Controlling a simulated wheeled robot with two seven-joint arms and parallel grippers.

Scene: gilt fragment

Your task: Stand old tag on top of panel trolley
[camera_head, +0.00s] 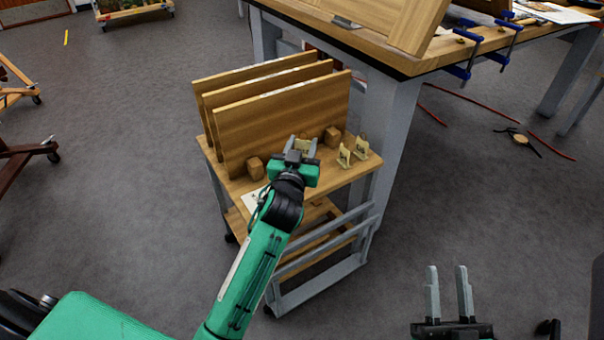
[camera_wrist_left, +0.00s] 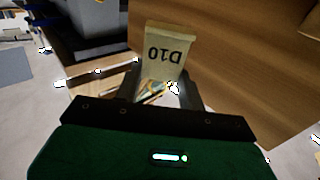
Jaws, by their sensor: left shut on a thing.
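My left gripper (camera_head: 301,146) is shut on a cream tag (camera_head: 302,148) at the top of the panel trolley (camera_head: 325,172), in front of the nearest panel. In the left wrist view this tag (camera_wrist_left: 163,52) reads "D10" upside down, between the fingers. I cannot tell whether its foot touches the trolley top. Two similar cream tags stand on the trolley top to its right, one nearer (camera_head: 344,156) and one farther (camera_head: 361,147). My right gripper (camera_head: 449,283) is open and empty over the floor at the lower right.
Several wooden panels (camera_head: 285,115) stand upright on the trolley. Wooden blocks stand at their front, a left one (camera_head: 255,168) and a right one (camera_head: 332,136). A white sheet (camera_head: 249,202) lies at the trolley's left front. A workbench (camera_head: 375,50) stands close behind.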

